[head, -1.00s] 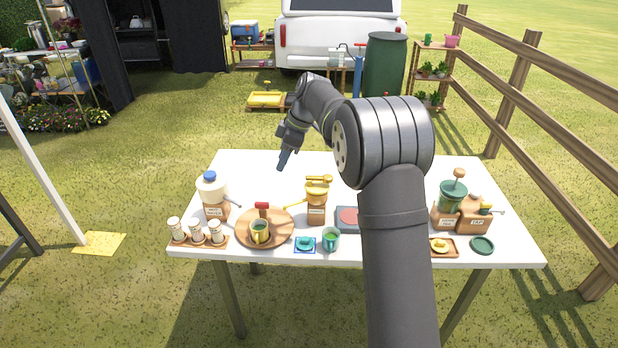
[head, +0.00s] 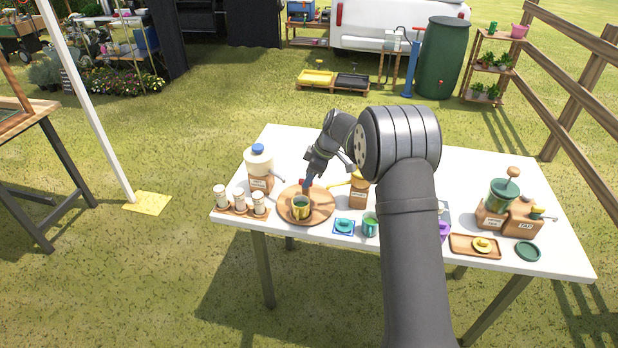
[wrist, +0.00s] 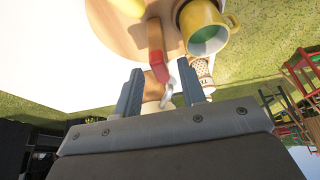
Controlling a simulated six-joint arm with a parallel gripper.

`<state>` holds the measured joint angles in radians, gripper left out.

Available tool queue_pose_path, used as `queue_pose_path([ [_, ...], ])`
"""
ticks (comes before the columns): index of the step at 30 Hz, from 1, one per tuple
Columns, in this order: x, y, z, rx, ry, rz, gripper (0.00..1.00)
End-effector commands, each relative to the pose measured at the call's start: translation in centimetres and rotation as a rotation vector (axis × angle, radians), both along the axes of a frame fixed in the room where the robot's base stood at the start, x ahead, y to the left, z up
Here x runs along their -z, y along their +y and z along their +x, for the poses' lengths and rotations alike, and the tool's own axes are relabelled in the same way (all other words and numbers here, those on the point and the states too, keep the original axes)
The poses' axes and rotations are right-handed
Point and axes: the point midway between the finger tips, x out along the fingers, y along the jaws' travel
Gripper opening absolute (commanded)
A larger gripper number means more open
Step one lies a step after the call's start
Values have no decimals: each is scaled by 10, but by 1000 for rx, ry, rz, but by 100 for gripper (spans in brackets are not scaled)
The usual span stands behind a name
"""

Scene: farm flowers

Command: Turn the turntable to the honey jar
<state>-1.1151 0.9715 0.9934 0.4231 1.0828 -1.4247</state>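The turntable (head: 322,207) is a round wooden board on the white table, left of centre. A yellow mug (head: 300,208) with green inside stands on it. Its handle has a red grip (wrist: 158,65), mostly hidden behind my gripper in the head view. A jar with yellow parts on a wooden base (head: 358,194) stands right of the turntable; a white jar with a blue lid (head: 258,163) stands behind left. I cannot read which is labelled honey. My gripper (head: 307,187) is over the turntable's back part. In the wrist view its fingers (wrist: 159,92) are apart, close to the red grip.
Small shakers (head: 239,202) stand on a tray at the left. A green cup (head: 370,226) and a blue coaster (head: 344,227) are right of the turntable. A green grinder-like jar (head: 502,197) stands at the far right. My arm hides part of the table's middle.

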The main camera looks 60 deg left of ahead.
Motion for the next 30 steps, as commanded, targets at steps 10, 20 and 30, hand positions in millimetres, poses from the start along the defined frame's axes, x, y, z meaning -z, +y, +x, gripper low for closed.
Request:
queue_pose_path([
  [10,6,2,-1,0,-1,1,37],
  [20,5,2,-1,0,-1,1,0],
  [30,6,4,0,-163,-1,0,0],
])
